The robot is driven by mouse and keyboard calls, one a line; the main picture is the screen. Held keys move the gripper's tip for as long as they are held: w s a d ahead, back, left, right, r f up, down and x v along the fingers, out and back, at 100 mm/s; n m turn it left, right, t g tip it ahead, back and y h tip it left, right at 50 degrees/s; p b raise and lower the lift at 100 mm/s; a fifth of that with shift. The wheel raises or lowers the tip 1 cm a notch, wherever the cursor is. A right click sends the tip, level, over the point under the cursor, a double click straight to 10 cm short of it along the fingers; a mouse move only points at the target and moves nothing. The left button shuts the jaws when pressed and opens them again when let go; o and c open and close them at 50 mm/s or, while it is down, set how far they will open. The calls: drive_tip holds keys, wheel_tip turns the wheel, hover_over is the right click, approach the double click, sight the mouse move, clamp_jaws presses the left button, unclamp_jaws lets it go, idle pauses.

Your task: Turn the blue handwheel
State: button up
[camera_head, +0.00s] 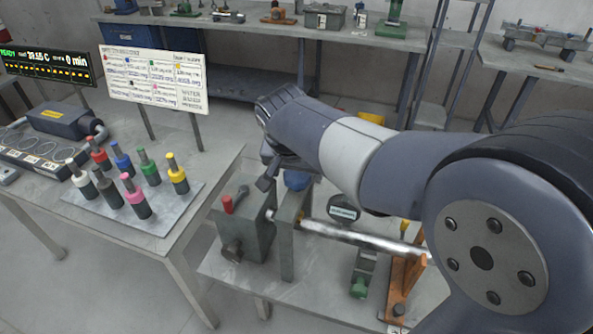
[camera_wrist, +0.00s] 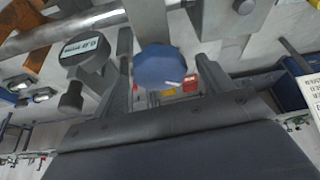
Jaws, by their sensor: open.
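The blue handwheel (camera_head: 297,180) sits at the top of the grey upright plate on the positioner, partly hidden behind my arm in the head view. In the wrist view the handwheel (camera_wrist: 160,68) looks like a blue faceted knob with a small pale mark near its lower edge. My gripper (camera_head: 272,174) is above the positioner, mostly hidden by my own arm in the head view. In the wrist view its open fingers (camera_wrist: 163,52) stand apart to either side of the handwheel, with visible gaps. Whether the fingertips reach its depth I cannot tell.
A metal rod (camera_head: 350,235) runs from the plate to an orange bracket (camera_head: 404,288). A round labelled dial (camera_head: 343,209) stands behind the rod. A grey block with a red-capped lever (camera_head: 228,204) is left of the plate. Several coloured-top cylinders stand on a tray (camera_head: 185,206) at left.

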drive_tip(key=v, duration=1)
drive_tip(key=shift+s+r, duration=0.2)
drive_tip(key=shift+r, duration=0.05)
drive_tip(key=x, duration=1.1)
drive_tip(key=shift+r, duration=0.1)
